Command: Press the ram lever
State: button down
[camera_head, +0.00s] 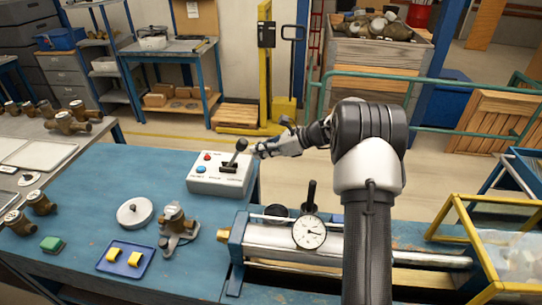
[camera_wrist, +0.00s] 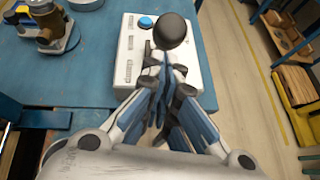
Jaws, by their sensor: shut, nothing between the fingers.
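A white control box (camera_head: 218,180) sits on the back right part of the blue bench. A black lever with a round knob (camera_head: 241,145) rises from its right side, tilted. In the wrist view the lever's knob (camera_wrist: 170,30) shows just beyond my fingertips, over the box (camera_wrist: 140,60). My gripper (camera_head: 260,151) is shut and empty, at the right of the lever, close to the knob. In the wrist view my gripper (camera_wrist: 163,80) covers the lever's lower part. I cannot tell whether the fingers touch the lever.
A red button (camera_head: 208,156) and a blue button (camera_head: 201,169) are on the box's left side. A brass meter (camera_head: 177,226) stands front left.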

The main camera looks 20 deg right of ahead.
jog(key=shift+w+a+r, duration=0.1)
jog(key=shift+w+a, duration=0.05)
jog(key=shift+w, duration=0.05)
jog(key=shift+r+p, duration=0.15)
jog(key=shift+p, duration=0.15)
